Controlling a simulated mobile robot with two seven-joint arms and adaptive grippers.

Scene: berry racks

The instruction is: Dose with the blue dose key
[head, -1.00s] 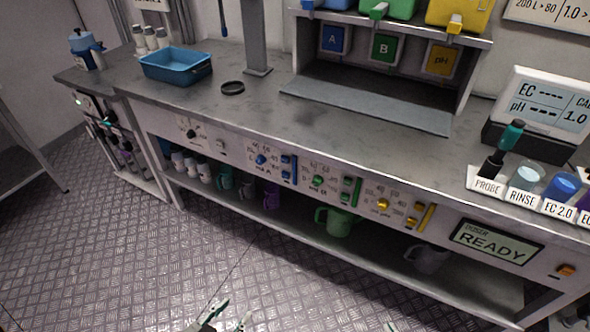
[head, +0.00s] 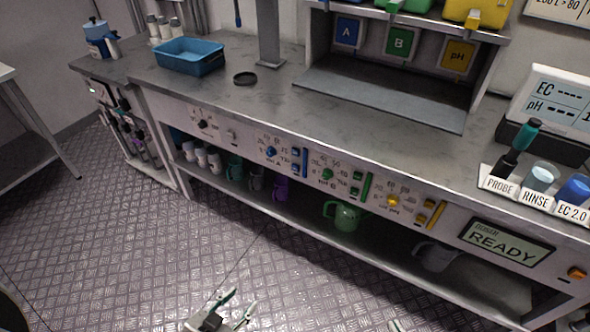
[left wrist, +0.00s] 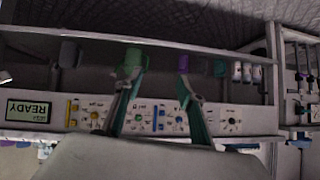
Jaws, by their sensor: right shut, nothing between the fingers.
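The dosing panel on the bench front has a blue section, with a blue knob (head: 271,152), two small blue keys (head: 296,161) and a blue bar (head: 305,163) beside them. The blue controls also show in the left wrist view (left wrist: 159,120), between my fingers. My left gripper (head: 243,299) is open and empty, low in front of the bench and apart from the panel; its spread fingers show in the left wrist view (left wrist: 160,66). Only a tip of my right gripper (head: 395,326) shows at the bottom edge; it is shut. The doser display (head: 505,243) reads READY.
Green controls (head: 328,175) and yellow controls (head: 393,202) sit right of the blue ones. Jugs and cups, including a green jug (head: 345,216), stand on the shelf below. A blue tray (head: 190,57) is on the bench. The floor before the bench is clear.

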